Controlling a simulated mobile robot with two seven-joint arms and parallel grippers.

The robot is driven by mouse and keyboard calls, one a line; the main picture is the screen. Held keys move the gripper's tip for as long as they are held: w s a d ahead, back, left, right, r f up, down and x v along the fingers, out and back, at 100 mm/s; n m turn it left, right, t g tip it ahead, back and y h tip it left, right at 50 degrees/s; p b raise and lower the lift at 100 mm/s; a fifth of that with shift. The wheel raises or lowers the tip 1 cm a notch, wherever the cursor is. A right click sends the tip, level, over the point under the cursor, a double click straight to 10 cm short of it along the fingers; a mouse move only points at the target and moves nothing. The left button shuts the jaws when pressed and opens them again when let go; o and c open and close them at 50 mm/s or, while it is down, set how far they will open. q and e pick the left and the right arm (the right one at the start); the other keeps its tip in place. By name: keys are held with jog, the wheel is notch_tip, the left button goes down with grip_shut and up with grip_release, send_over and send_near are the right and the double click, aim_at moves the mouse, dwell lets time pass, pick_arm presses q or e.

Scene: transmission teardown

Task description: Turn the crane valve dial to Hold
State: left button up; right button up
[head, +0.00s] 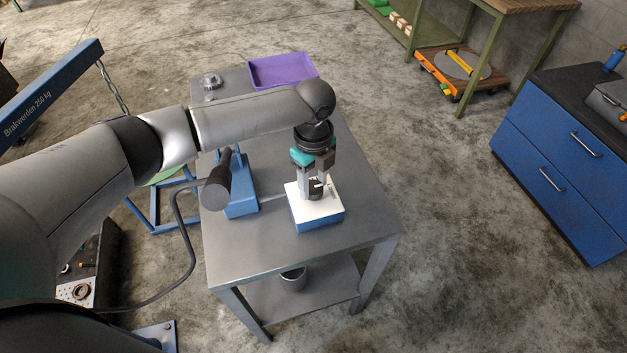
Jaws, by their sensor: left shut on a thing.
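The valve box, blue with a white top (331,208), stands near the front right of the metal table. A small dark dial (316,190) sits on its white top. My left gripper (315,194) points down over the box and is shut on the dial. The fingers cover much of the dial, and its markings and setting cannot be read. My right gripper is not in view.
A dark cylindrical handle (216,188) on a blue stand is left of the box. A purple tray (283,70) and a grey metal part (211,81) lie at the table's far end. The blue crane boom (50,90) with its chain is at left.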

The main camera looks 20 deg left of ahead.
pick_arm(q)
grip_shut()
jog(key=shift+s+r+n+p, duration=0.15)
jog(key=shift+n+p, duration=0.35)
jog(key=shift+p, duration=0.4)
jog(key=n+p, duration=0.5)
jog(key=p, duration=0.1)
jog(key=shift+n+p, duration=0.75)
jog(key=shift+n, duration=0.15)
jog(key=n+p, duration=0.3)
jog(key=n, duration=0.2)
jog(key=shift+p, duration=0.3)
jog(key=shift+n+p, duration=1)
jog(key=shift+n, duration=1.5)
jog(key=o, duration=1.1)
grip_release()
